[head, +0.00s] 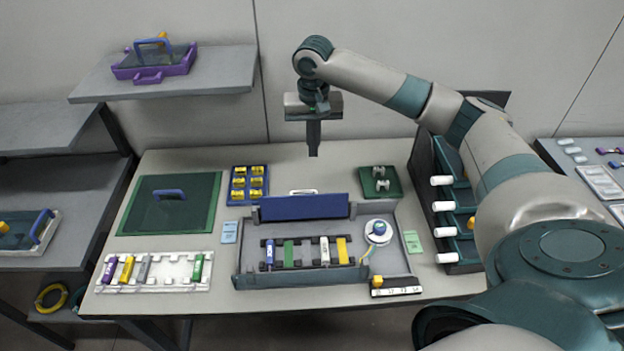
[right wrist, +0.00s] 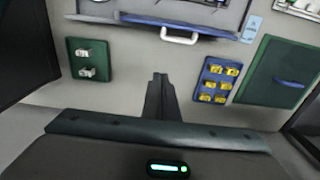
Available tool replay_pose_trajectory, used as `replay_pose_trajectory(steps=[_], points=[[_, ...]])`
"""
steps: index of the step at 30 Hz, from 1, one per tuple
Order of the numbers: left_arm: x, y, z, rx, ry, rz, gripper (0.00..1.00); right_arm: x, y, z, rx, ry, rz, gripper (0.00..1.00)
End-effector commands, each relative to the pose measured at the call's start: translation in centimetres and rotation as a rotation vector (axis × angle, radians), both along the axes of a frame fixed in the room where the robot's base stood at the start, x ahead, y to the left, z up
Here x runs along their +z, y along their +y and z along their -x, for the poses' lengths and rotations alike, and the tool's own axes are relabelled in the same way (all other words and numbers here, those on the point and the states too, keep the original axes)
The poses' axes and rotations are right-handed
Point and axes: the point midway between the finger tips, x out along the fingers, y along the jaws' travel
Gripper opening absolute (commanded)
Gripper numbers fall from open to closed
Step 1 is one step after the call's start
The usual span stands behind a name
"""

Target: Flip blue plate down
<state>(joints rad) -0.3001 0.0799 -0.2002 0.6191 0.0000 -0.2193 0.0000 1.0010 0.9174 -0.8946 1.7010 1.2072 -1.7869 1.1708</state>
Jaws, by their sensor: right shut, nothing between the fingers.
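The blue plate (head: 304,208) stands raised along the back edge of the grey splicing tray (head: 240,257) in the head view. A white handle (head: 303,192) shows at its top edge. In the right wrist view the plate (right wrist: 170,27) is a narrow blue edge at the top, with the white handle (right wrist: 180,40) beside it. My right gripper (head: 313,152) is shut and empty, pointing down above the back of the table, behind the plate and apart from it. Its closed fingers also show in the right wrist view (right wrist: 160,80). My left gripper is not in view.
A blue tray with yellow pieces (head: 231,197) and a green board (head: 210,222) lie to the left. A dark rack (head: 455,245) stands at the right. Bare table lies behind the plate.

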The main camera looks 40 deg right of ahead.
Motion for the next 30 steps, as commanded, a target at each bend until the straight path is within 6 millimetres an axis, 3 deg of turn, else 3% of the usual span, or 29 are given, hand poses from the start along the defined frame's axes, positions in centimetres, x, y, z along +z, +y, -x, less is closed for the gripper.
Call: replay_pose_trajectory(steps=[13,30], points=[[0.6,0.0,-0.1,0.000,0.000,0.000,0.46,-1.7,0.0,-0.1,0.001,0.001,0.000,0.00],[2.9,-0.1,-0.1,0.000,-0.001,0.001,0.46,-10.1,-0.2,-0.4,0.002,0.001,0.000,0.00]])
